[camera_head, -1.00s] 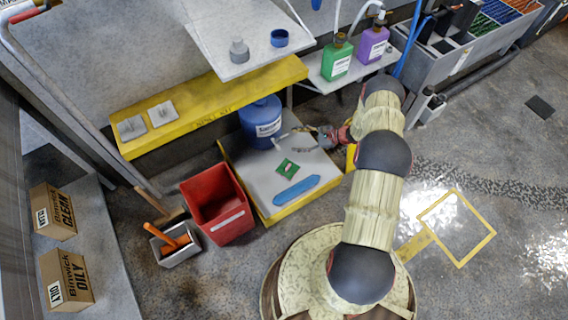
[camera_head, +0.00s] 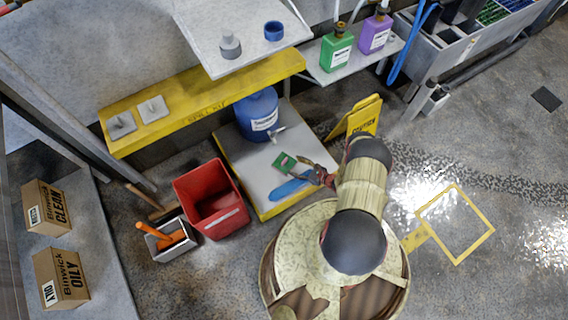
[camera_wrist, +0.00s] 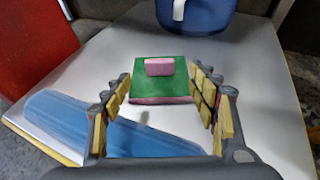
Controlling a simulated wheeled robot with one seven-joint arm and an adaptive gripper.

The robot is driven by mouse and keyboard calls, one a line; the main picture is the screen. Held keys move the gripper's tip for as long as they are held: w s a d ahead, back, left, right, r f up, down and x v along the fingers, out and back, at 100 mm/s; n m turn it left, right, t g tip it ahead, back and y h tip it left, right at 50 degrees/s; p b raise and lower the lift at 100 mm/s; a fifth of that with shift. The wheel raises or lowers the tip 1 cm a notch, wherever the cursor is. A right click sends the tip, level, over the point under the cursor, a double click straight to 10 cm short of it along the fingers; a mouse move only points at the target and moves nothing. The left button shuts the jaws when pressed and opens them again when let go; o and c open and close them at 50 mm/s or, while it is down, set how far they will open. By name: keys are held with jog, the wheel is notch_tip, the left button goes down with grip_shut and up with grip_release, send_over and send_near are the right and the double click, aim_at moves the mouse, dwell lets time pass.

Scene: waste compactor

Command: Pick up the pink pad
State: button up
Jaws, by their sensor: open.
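The pad (camera_head: 285,163) lies on the pale top of a low yellow-edged platform (camera_head: 237,158). In the wrist view the pad (camera_wrist: 158,82) has a green top, a pink lower edge and a small pink block (camera_wrist: 159,66) on it. My gripper (camera_wrist: 160,88) is open and empty, its ribbed yellow fingers on either side of the pad's near part in the picture. I cannot tell its height above the pad. In the head view my gripper (camera_head: 306,165) is at the pad's right side.
A blue flat pad (camera_head: 287,189) lies close by; it also shows under the left finger in the wrist view (camera_wrist: 75,118). A blue container (camera_head: 258,110) with a tap stands behind. A red bin (camera_head: 212,203) is left, a yellow caution sign (camera_head: 363,115) right.

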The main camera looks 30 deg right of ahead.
aim_at(285, 161)
jog(key=b+x, duration=0.2)
jog(key=x, duration=0.3)
jog(key=shift+w+a, duration=0.1)
jog(key=shift+a, duration=0.05)
jog(key=shift+w, duration=0.2)
jog(key=shift+r, duration=0.1)
jog(key=c, duration=0.3)
jog(key=c, duration=1.1)
jog(key=shift+c, duration=0.4)
jog(key=shift+r, duration=0.1)
